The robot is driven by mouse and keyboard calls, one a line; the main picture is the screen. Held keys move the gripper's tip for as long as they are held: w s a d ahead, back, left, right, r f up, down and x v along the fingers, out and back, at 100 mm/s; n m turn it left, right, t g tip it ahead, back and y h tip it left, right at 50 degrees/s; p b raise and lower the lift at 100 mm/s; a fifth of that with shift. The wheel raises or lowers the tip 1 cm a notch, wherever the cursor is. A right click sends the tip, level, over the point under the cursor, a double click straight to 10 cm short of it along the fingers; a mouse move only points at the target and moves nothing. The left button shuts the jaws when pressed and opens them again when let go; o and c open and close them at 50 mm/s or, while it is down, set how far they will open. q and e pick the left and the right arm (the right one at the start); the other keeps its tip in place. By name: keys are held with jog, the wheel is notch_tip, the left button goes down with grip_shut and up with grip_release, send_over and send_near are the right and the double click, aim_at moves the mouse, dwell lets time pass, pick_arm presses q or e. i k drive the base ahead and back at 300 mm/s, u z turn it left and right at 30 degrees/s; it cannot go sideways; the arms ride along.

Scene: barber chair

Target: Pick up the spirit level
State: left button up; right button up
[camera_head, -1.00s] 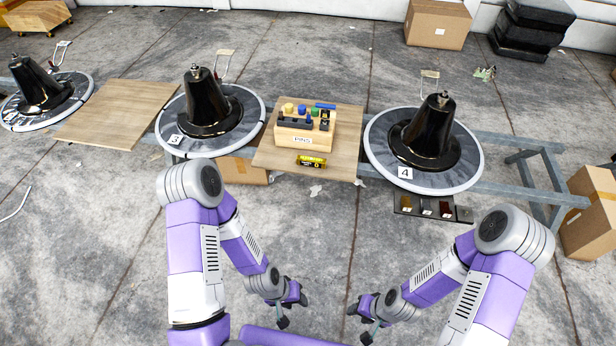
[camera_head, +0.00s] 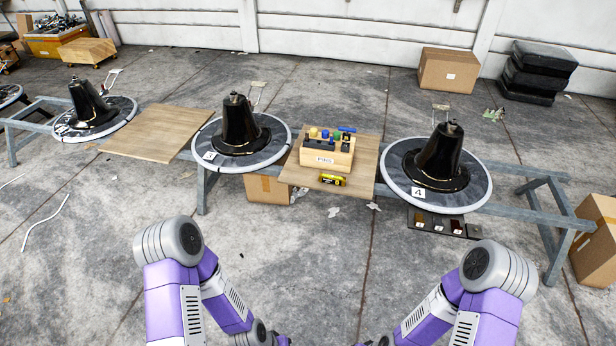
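A small yellow-and-black spirit level (camera_head: 332,180) lies on the wooden board (camera_head: 300,174), close to its front edge and in front of the wooden box. The box (camera_head: 318,158) has a "PINS" label and holds several coloured pins. Both my arms are low in the picture, well short of the board. My left and right grippers are below the bottom edge of the picture, so their fingers are hidden.
Black cones on round grey discs stand on both sides of the board, the left one (camera_head: 240,124) and the right one, numbered 4 (camera_head: 440,158). A dark tray (camera_head: 437,224) sits below the right disc. A metal frame (camera_head: 525,212) carries these. Cardboard boxes (camera_head: 598,240) stand at the right.

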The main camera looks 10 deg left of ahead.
aim_at(326, 178)
jog(key=u, duration=1.05)
jog(key=i, duration=1.6)
jog(key=u, duration=0.25)
jog(key=i, duration=1.55)
jog(key=z, duration=1.65)
jog(key=i, duration=0.65)
jog(key=z, duration=0.7)
